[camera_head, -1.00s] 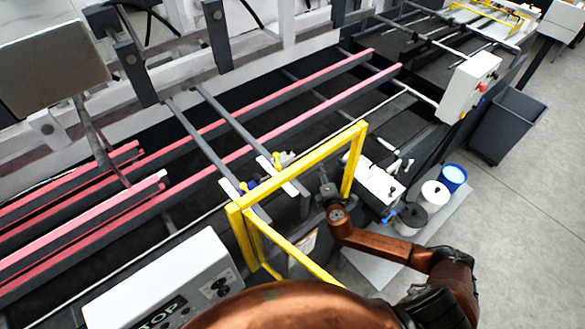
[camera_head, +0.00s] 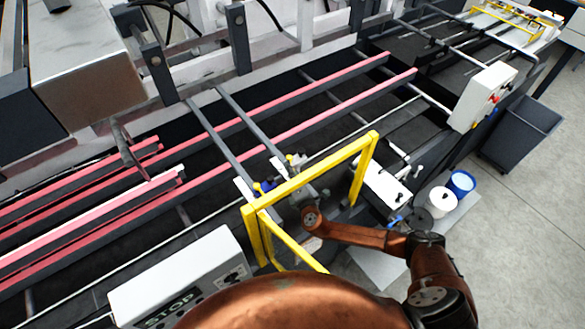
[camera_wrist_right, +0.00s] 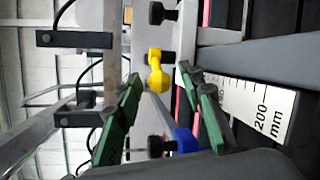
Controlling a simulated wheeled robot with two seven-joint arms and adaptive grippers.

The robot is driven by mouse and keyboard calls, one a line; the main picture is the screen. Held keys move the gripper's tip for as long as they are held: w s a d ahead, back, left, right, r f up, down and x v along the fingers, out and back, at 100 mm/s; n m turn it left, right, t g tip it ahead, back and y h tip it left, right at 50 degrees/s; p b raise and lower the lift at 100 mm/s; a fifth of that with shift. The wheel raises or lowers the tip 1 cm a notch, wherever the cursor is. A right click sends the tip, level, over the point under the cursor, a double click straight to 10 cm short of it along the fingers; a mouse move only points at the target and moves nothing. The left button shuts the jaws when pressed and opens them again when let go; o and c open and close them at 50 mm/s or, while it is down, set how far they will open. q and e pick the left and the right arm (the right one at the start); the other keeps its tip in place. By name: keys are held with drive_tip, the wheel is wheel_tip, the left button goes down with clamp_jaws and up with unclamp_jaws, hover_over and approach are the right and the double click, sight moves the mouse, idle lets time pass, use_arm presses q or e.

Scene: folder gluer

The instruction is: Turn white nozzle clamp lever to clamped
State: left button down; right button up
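My right gripper (camera_head: 303,190) is beyond the yellow guard frame, over the rods by the nozzle area; the arm and frame partly hide it. In the right wrist view its two green-padded fingers (camera_wrist_right: 160,78) are spread apart, with nothing held between them. A yellow lever-like piece (camera_wrist_right: 156,75) shows between and beyond the fingertips. A blue piece (camera_wrist_right: 185,140) is lower, near the right finger. In the head view a small whitish piece (camera_head: 297,159) sits just beyond the gripper; I cannot tell if it is the white clamp lever or its position. My left gripper is not in view.
The yellow guard frame (camera_head: 310,180) stands close around my right forearm. A white ruler plate (camera_wrist_right: 268,108) marked 200 mm is right of the fingers. A white box with black knobs (camera_head: 384,185), buckets (camera_head: 461,182) and a STOP panel (camera_head: 185,275) are nearby.

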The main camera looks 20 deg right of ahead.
drive_tip(key=shift+w+f, duration=0.1)
drive_tip(key=shift+w, duration=0.45)
clamp_jaws()
drive_tip(key=shift+d, duration=0.1)
idle(0.4)
